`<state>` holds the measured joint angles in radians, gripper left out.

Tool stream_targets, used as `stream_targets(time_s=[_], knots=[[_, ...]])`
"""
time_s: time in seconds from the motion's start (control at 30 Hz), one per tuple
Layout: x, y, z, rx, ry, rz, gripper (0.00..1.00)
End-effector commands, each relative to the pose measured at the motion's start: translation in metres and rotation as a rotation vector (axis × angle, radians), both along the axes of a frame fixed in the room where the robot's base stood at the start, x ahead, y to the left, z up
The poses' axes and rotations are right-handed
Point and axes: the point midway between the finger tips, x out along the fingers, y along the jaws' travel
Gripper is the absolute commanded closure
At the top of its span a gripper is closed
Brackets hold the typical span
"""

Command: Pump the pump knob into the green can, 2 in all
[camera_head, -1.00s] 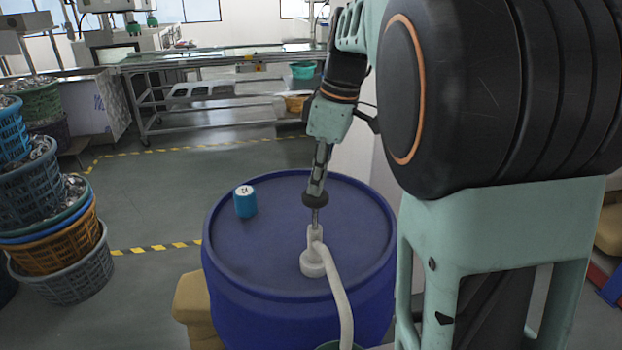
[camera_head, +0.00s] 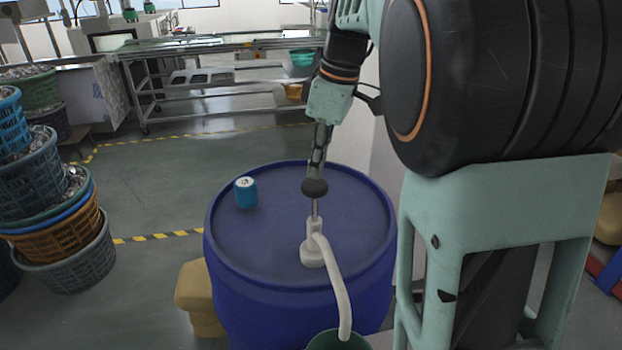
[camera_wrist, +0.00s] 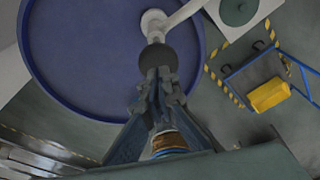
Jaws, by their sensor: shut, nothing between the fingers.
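The pump knob (camera_head: 315,187) is a dark ball on a thin metal rod above the white pump (camera_head: 313,252), which stands on the blue drum (camera_head: 265,262). My gripper (camera_head: 317,174) is shut, its fingertips at the top of the knob; whether they touch is hard to tell. In the wrist view my gripper (camera_wrist: 160,74) also meets the near side of the knob (camera_wrist: 157,59). The pump's pale spout hose runs down to the green can (camera_head: 328,341), cut off by the bottom edge. The can (camera_wrist: 238,11) shows in the wrist view; its contents cannot be made out.
A small blue labelled container (camera_head: 246,193) stands on the drum's left side. Stacked baskets (camera_head: 75,250) stand at far left. A metal conveyor table (camera_head: 220,75) is at the back. Floor between is clear. A yellow object (camera_wrist: 270,95) lies by a blue frame.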

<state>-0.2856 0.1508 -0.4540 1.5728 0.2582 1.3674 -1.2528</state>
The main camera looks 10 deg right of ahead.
Motion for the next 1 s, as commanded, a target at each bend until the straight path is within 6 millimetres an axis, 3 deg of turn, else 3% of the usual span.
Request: stream_targets(time_s=[1.0], knots=[[-0.001, 0.000, -0.052, -0.001, 0.003, 0.000, 1.00]])
